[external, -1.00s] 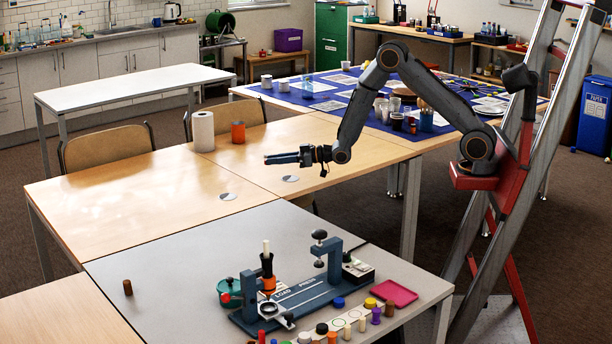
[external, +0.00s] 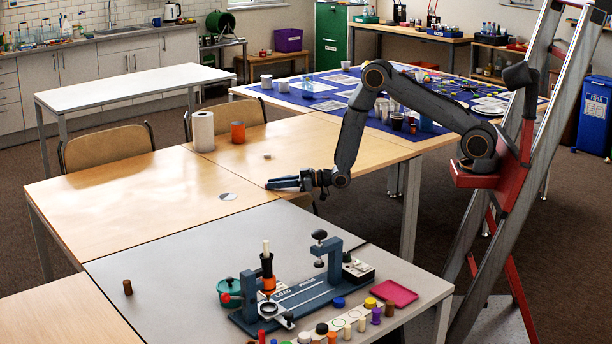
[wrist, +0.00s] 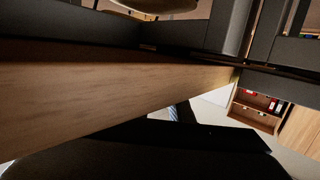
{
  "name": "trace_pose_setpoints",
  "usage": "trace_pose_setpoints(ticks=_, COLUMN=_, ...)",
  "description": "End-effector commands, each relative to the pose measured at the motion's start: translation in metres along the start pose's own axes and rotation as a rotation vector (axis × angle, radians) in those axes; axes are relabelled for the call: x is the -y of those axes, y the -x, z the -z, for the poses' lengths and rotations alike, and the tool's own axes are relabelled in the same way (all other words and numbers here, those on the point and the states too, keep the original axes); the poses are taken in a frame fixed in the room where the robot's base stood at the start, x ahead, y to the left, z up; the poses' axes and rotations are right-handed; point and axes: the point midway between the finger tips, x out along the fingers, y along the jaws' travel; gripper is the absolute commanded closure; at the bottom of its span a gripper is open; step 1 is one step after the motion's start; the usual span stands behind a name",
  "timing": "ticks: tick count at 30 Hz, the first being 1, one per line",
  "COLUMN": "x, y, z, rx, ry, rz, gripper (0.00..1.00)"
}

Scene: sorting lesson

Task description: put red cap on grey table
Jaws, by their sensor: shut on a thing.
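My gripper (external: 270,185) is low over the wooden table (external: 110,195), just beyond the far edge of the grey table (external: 170,262). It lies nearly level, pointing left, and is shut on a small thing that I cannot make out. No red cap shows clearly at the fingertips. In the wrist view the fingers and the held thing cannot be told apart from dark shapes. Small red pieces (external: 262,336) stand at the grey table's front edge; I cannot tell whether one is a cap.
A blue press (external: 305,298), a teal pot (external: 229,288), a pink tray (external: 394,292) and several small coloured pieces crowd the grey table's right front. A brown peg (external: 127,287) stands left. The grey table's back left is clear. A paper roll (external: 203,132) and orange can (external: 238,132) stand behind.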

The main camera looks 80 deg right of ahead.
Motion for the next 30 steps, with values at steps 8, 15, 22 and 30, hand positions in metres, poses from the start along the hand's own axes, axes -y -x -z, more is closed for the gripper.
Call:
trace_pose_setpoints(ticks=8, x=0.000, y=-0.001, z=-0.004, rx=0.000, ry=0.000, rz=0.000, gripper=1.00)
trace_pose_setpoints(ticks=15, x=0.000, y=-0.001, z=-0.003, rx=0.000, ry=0.000, rz=0.000, gripper=0.62)
trace_pose_setpoints(ticks=22, x=0.000, y=-0.001, z=-0.003, rx=0.000, ry=0.000, rz=0.000, gripper=0.62)
trace_pose_setpoints(ticks=30, x=-0.001, y=0.024, z=-0.004, rx=0.001, ry=0.000, rz=-0.001, gripper=0.62)
